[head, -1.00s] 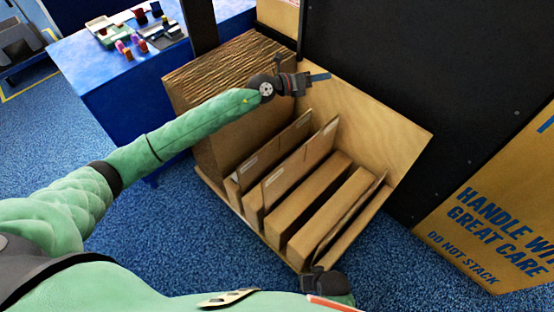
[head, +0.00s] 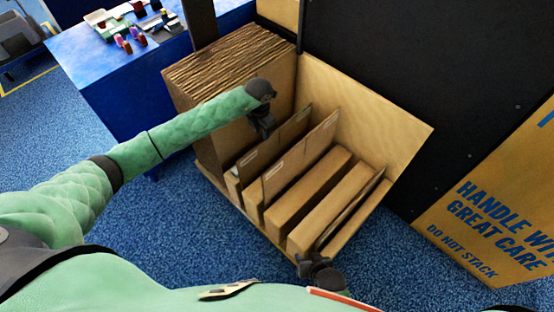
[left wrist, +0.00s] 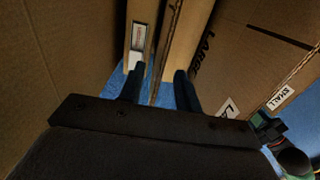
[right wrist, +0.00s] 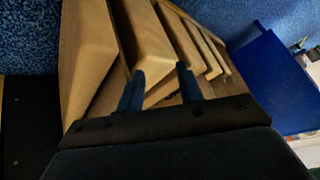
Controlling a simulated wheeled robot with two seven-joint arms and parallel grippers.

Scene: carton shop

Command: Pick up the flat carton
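Several flat brown cartons stand on edge in a wooden rack (head: 398,140). One flat carton (head: 318,146) with a small white label stands left of the middle; another (head: 285,137) is left of it. My left gripper (head: 264,131) points down above the rack's left end. In the left wrist view, its fingers (left wrist: 158,88) are apart, with upright carton edges (left wrist: 170,45) ahead between them. My right gripper (head: 318,270) is low at the rack's front right corner. In the right wrist view its fingers (right wrist: 160,88) are apart, facing carton ends (right wrist: 152,42); contact is unclear.
A stack of corrugated cardboard (head: 225,65) stands at the rack's left. A blue table (head: 105,75) with small items is behind left. A large printed carton (head: 500,210) leans at the right against a black panel (head: 430,80). Blue floor lies in front.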

